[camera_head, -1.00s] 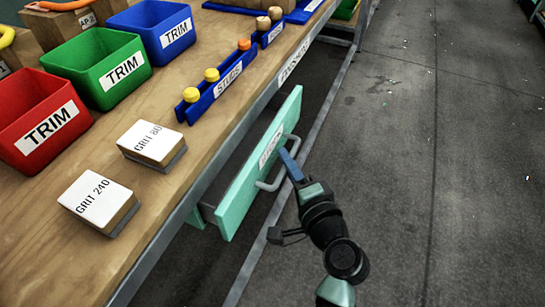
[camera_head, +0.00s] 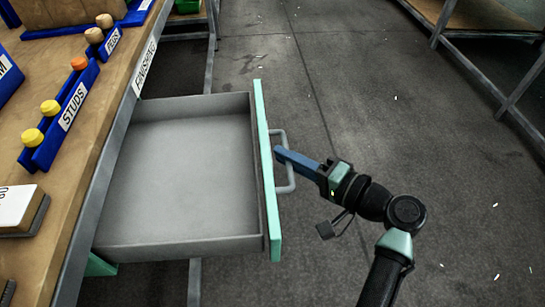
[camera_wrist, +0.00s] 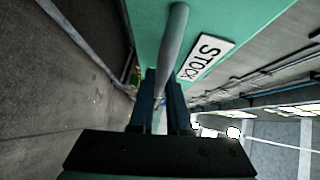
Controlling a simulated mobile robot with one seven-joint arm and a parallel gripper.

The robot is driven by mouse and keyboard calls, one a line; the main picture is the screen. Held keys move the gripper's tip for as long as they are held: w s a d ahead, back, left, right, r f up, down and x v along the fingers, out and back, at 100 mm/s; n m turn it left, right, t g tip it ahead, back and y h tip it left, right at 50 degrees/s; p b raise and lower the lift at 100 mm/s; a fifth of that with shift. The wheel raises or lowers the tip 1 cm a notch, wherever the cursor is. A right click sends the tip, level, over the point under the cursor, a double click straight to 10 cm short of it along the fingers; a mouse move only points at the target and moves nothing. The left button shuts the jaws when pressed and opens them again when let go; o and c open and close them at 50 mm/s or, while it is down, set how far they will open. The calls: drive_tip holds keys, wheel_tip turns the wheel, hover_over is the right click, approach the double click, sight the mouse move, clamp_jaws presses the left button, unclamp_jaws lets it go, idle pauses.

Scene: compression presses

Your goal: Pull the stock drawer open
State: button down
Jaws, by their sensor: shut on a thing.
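The stock drawer (camera_head: 180,180) stands far out from under the bench in the head view. Its grey inside is empty. Its green front (camera_head: 267,180) carries a grey bar handle (camera_head: 288,163). In the wrist view the front (camera_wrist: 215,20) has a label reading STOCK (camera_wrist: 205,57). My gripper (camera_head: 280,154) reaches from the right with its blue fingers at the handle. In the wrist view the handle bar (camera_wrist: 174,45) runs between the two fingers (camera_wrist: 162,88), and they are shut on it.
Clear concrete floor (camera_head: 350,90) lies right of the drawer. Another metal-framed bench (camera_head: 475,75) stands at upper right.

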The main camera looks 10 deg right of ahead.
drive_tip(key=shift+d, duration=0.1)
drive_tip(key=c, duration=0.9)
unclamp_jaws()
drive_tip(key=p+v, duration=0.2)
drive_tip(key=v, duration=1.1)
drive_tip(key=shift+p, duration=0.3)
